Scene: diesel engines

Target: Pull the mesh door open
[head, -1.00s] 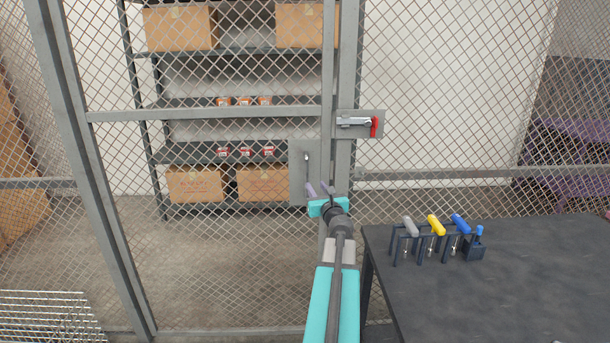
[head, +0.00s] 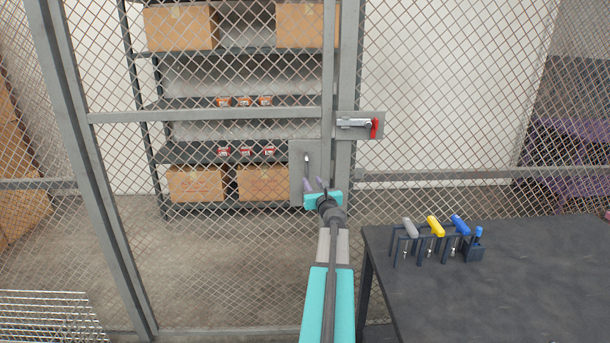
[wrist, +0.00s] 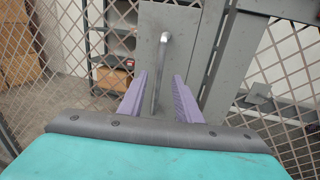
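The mesh door (head: 205,116) has a grey frame and stands closed in line with the fence. A grey plate (head: 297,170) on its right edge carries a metal pull handle (head: 307,160); in the wrist view the handle (wrist: 158,75) is a thin upright bar. My gripper (head: 316,184) is at the plate. In the wrist view its two purple fingers (wrist: 160,92) are apart, one on each side of the bar's lower part. I cannot tell whether they touch it. A latch (head: 355,123) with a red end sits on the post right of the door.
A dark table (head: 500,285) stands at the lower right, with a rack of grey, yellow and blue-handled tools (head: 436,225) and a blue padlock (head: 475,245). Shelves (head: 235,102) with boxes stand behind the mesh. A wire basket (head: 45,315) is at the lower left.

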